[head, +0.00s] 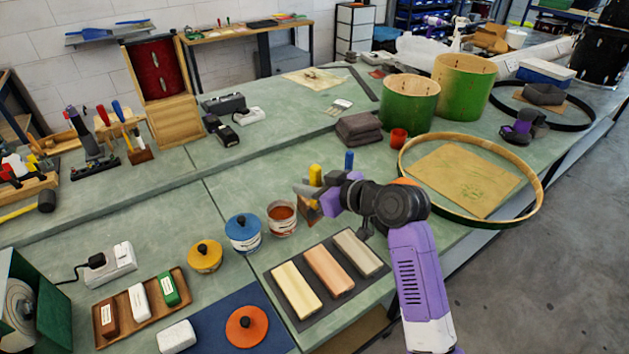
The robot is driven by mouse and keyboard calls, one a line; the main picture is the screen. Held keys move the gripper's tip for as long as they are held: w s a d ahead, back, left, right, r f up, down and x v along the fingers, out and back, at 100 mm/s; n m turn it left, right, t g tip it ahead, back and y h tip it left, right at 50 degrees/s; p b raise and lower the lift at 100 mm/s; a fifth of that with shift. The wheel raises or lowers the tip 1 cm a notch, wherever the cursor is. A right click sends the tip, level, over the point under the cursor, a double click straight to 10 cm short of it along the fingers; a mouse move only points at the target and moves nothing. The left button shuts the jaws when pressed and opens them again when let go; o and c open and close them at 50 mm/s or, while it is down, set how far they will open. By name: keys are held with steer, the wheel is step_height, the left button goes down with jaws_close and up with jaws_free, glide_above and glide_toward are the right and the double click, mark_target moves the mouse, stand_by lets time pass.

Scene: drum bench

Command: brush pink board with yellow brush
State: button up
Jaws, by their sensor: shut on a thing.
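The pink board (329,269) lies flat on a dark mat (317,317), between a pale yellow board (296,289) and a grey-beige board (357,251). My gripper (317,189) is beyond the boards, above the bench. It is shut on the yellow brush (315,174), whose yellow handle stands up between the jaws. A brown part shows under the jaws; I cannot tell whether it is the bristles. The brush is apart from the pink board. A blue handle (349,160) stands just behind my gripper; its lower part is hidden.
An open can with red-brown contents (282,217) stands left of my gripper, near a blue-lidded jar (244,233) and a yellow-lidded jar (205,256). An orange lid (247,326) lies on a blue mat. A large hoop (534,210) lies to the right.

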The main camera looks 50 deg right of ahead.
steer(key=shift+a+f+b, duration=0.1)
steer(key=shift+f+b, duration=1.6)
steer(key=shift+f, duration=0.35)
steer(key=shift+f, duration=0.15)
steer(key=shift+f+b, duration=2.3)
steer(key=shift+f, duration=0.55)
steer(key=shift+f+b, duration=0.75)
steer(key=shift+f, duration=0.25)
steer(key=shift+s, duration=0.25)
steer(key=shift+s+a, duration=0.25)
steer(key=shift+s, duration=0.4)
steer(key=shift+s+a, duration=0.2)
steer(key=shift+s, duration=0.4)
steer(key=shift+s+p, duration=0.15)
steer(key=shift+p, duration=0.15)
steer(key=shift+s+a, duration=0.2)
steer(key=shift+s, duration=0.5)
steer(key=shift+s+a, duration=0.2)
steer(key=shift+s, duration=0.45)
